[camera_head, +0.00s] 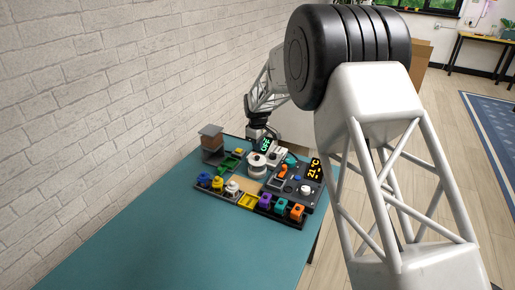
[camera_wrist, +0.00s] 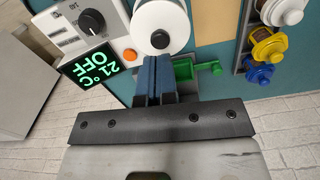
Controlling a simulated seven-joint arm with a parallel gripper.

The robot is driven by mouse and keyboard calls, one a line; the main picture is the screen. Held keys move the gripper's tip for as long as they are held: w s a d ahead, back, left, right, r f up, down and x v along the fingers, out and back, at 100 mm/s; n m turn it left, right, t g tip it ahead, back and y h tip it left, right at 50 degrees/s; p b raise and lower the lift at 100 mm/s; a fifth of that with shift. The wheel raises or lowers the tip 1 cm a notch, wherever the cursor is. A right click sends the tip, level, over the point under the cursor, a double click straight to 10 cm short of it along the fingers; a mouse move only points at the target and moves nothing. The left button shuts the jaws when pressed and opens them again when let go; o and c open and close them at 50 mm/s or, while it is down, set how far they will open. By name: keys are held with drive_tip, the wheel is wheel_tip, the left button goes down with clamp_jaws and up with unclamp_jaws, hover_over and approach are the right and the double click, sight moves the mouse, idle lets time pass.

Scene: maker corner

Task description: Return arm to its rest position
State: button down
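My arm reaches over the far part of the teal table (camera_head: 130,235), and its end is small in the head view. My gripper (camera_wrist: 153,62) shows in the wrist view with its two blue-grey fingers side by side and together, with nothing visible between them. The fingertips are near a white spool (camera_wrist: 160,24) and a green part (camera_wrist: 195,70); I cannot tell whether they touch anything. In the head view the wrist hangs over the back of the workstation, and the fingers are hard to make out there.
A brick wall (camera_head: 120,80) stands left; the table's front is clear.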

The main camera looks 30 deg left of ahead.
drive_tip(key=shift+r, duration=1.6)
drive_tip(key=shift+d, duration=0.1)
